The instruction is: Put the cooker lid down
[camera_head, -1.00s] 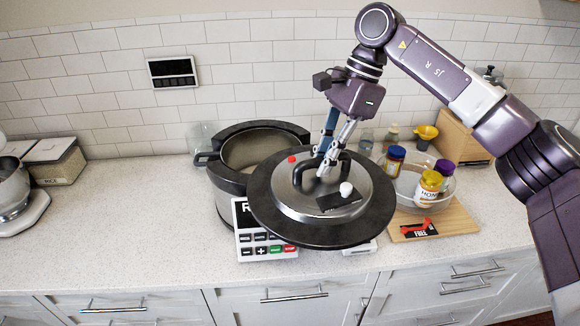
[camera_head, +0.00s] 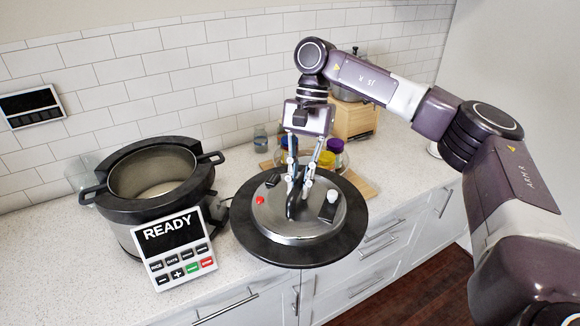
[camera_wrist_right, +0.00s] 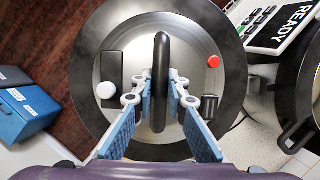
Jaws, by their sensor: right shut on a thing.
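The cooker lid (camera_head: 281,226) is a round silver disc with a wide black rim, a black arched handle, a red dot and a white knob. My right gripper (camera_head: 303,184) is shut on the lid's handle and holds the lid in the air, right of the cooker. In the right wrist view my right gripper (camera_wrist_right: 161,98) has its fingers on both sides of the black handle, with the lid (camera_wrist_right: 229,78) below. The open cooker (camera_head: 172,214) stands on the counter with its pot uncovered and its panel reading READY. My left gripper is not in view.
A wooden board (camera_head: 361,184) and a glass bowl with jars stand on the counter behind the lid, partly hidden. A wooden block (camera_head: 352,120) stands farther back. The counter's front edge (camera_head: 262,278) runs below the lid, with the dark floor (camera_head: 402,288) beyond.

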